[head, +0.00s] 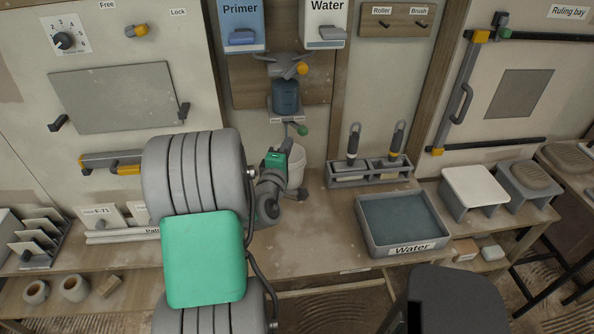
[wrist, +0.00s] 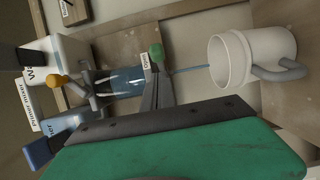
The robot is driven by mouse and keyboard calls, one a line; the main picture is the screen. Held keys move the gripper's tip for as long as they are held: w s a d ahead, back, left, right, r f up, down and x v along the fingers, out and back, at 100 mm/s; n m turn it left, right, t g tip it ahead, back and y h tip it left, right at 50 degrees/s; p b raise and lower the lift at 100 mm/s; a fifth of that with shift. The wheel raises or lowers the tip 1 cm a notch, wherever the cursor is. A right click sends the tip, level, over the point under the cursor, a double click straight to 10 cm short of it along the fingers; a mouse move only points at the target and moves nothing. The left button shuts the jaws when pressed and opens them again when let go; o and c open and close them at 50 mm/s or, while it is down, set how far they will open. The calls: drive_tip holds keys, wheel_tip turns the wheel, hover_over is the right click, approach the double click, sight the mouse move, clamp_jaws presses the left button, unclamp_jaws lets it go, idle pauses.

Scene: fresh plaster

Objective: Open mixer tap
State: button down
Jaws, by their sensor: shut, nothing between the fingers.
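The mixer is a clear tank of blue liquid (head: 285,97) on the wooden back panel, also in the wrist view (wrist: 127,81). Its tap lever ends in a green knob (head: 303,130), which shows in the wrist view (wrist: 156,52) close to my fingertips. My gripper (wrist: 156,78) is shut and empty, just below the tap; whether it touches the lever I cannot tell. A thin blue stream (wrist: 190,69) runs from the tap toward the white cup (wrist: 229,62). In the head view the cup (head: 297,165) stands below, partly hidden by my gripper.
Primer (head: 240,20) and Water (head: 325,20) dispensers hang above the mixer, with a yellow-knobbed part (head: 302,68) beneath them. A tool rack (head: 365,180) and a Water tray (head: 400,249) stand to the right. The bench before the cup is clear.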

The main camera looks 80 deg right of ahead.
drive_tip(key=s+a, duration=0.5)
drive_tip(key=a, duration=0.2)
drive_tip(key=shift+s+a+p, duration=0.15)
drive_tip(key=shift+s+p, duration=0.2)
drive_tip(key=shift+p, duration=0.1)
drive_tip(key=shift+f, duration=0.15)
